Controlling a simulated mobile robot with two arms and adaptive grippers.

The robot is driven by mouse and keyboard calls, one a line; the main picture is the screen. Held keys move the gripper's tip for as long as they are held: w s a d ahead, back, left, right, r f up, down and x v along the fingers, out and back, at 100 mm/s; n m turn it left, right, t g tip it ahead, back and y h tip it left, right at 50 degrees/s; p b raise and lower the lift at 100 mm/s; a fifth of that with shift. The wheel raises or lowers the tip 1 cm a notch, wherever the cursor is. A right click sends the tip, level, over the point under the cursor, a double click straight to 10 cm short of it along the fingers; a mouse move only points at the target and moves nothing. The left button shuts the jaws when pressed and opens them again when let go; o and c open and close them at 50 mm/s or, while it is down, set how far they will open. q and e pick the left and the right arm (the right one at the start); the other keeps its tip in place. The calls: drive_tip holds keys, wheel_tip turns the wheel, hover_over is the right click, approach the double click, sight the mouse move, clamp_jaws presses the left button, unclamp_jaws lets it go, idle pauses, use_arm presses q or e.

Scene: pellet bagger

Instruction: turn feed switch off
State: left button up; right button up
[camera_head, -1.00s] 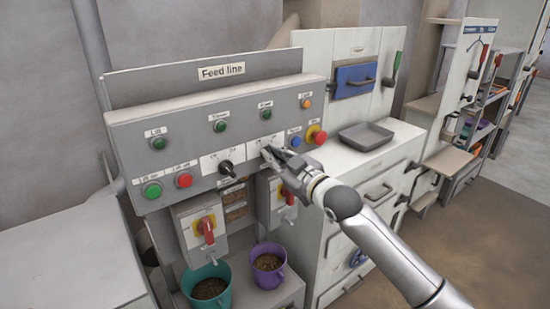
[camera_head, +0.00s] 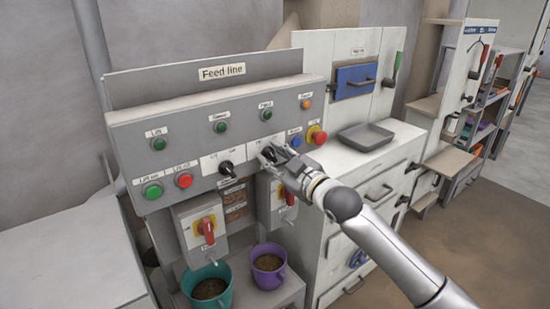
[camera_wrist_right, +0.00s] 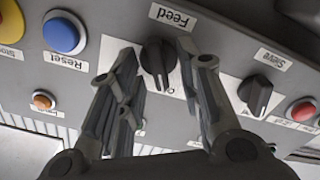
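The feed switch is a black rotary knob (camera_wrist_right: 158,62) under the "Feed" label (camera_wrist_right: 172,15), which reads upside down in the right wrist view. In the head view the knob (camera_head: 268,154) shows partly, at the right part of the grey panel. My right gripper (camera_wrist_right: 157,58) has one finger on each side of the knob, with gaps visible between. It is open; whether either finger touches the knob, I cannot tell. In the head view the right gripper (camera_head: 277,156) is at the panel face. The switch's exact setting is hard to read. My left gripper is out of view.
The sieve knob (camera_wrist_right: 256,94) sits beside the feed knob, and also shows in the head view (camera_head: 227,168). A blue reset button (camera_wrist_right: 64,34) and a red-yellow stop button (camera_head: 317,135) are close by. Teal (camera_head: 222,272) and purple (camera_head: 282,275) buckets stand below.

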drive_tip(key=v, duration=1.2)
